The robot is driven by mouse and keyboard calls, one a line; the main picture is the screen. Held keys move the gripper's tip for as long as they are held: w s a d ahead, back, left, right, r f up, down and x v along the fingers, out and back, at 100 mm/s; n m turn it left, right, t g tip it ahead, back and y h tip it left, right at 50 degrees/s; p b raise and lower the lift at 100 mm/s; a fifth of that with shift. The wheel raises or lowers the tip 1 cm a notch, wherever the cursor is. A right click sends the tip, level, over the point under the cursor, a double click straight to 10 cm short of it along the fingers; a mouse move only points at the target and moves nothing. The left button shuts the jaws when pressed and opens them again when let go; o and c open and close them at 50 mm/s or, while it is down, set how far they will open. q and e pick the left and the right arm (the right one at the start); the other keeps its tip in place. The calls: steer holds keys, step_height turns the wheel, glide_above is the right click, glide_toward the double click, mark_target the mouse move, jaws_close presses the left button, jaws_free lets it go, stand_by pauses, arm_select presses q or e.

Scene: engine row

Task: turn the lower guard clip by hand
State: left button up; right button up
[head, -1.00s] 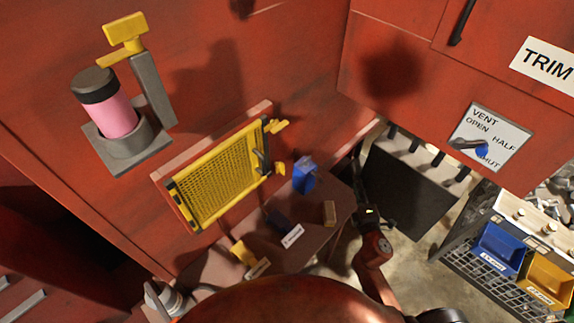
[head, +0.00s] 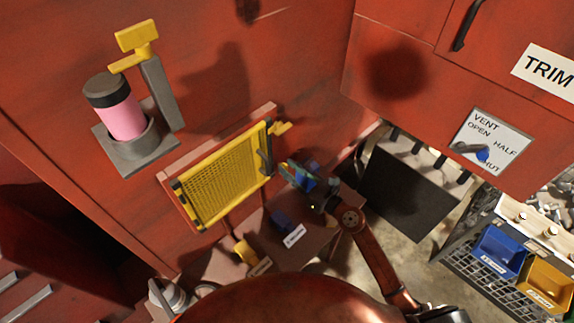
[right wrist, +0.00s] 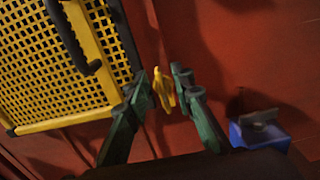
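The guard (head: 225,175) is a yellow mesh panel on the red wall, with a dark handle. Its upper clip (head: 281,128) sticks out at the upper right corner. The lower clip (right wrist: 163,90) is a small yellow tab in the right wrist view; in the head view my gripper hides it. My right gripper (head: 285,170) is at the guard's lower right edge. In the right wrist view its green fingers (right wrist: 162,88) stand apart on either side of the lower clip, and the clip looks unclamped. My left gripper is not in view.
A brown shelf (head: 225,265) with small labelled parts lies below the guard. A pink canister (head: 122,120) stands in a holder at left. Blue and yellow bins (head: 500,250) are at right.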

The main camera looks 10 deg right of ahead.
steer(key=shift+x, duration=0.95)
steer(key=shift+s, duration=0.1)
steer(key=shift+c, duration=0.2)
jaws_close()
steer(key=shift+d, duration=0.1)
